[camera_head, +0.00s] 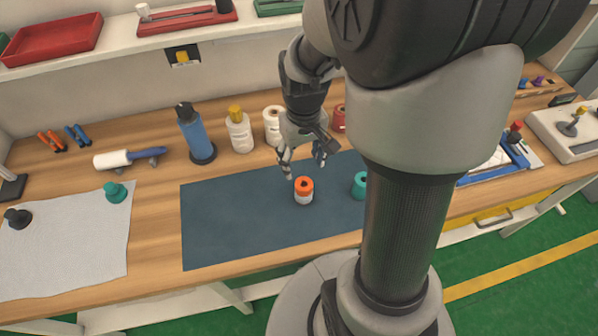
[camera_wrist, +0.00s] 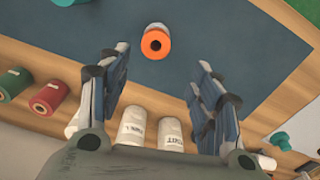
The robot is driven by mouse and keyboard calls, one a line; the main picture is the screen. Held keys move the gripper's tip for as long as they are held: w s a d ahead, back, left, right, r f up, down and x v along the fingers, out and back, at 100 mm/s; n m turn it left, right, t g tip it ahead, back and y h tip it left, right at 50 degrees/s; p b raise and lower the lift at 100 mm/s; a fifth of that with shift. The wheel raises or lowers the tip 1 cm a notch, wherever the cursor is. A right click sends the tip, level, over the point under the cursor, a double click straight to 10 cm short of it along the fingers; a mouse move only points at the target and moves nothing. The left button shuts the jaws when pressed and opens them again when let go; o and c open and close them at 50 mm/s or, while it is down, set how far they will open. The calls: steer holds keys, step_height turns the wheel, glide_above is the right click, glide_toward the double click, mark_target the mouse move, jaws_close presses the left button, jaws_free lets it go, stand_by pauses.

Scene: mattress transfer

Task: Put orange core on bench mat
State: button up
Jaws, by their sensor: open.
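The orange core (camera_head: 304,188) is a short cylinder with an orange top and a white lower part. It stands upright on the dark blue bench mat (camera_head: 225,225), near the mat's middle. In the wrist view the orange core (camera_wrist: 156,42) stands beyond my fingertips, its dark centre hole visible. My gripper (camera_head: 304,168) is open and empty above the mat, close to the core and apart from it. In the wrist view my gripper's fingers (camera_wrist: 158,65) are spread wide with nothing between them.
A teal core (camera_head: 360,186) stands on the mat to the right, partly beside my arm. White spools (camera_head: 272,126), a white bottle (camera_head: 239,130) and a blue bottle (camera_head: 195,135) stand behind the mat. A grey cloth (camera_head: 70,245) lies at left. The mat's left part is clear.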

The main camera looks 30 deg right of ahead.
steer(key=s+a+r+t, duration=0.2)
steer(key=s+a+r, duration=0.3)
steer(key=s+r, duration=0.1)
steer(key=s+a+r+n+t, duration=0.1)
steer(key=s+a+r+t, duration=0.1)
steer(key=s+a+r, duration=0.3)
steer(key=v, duration=0.5)
steer(key=shift+s, duration=0.3)
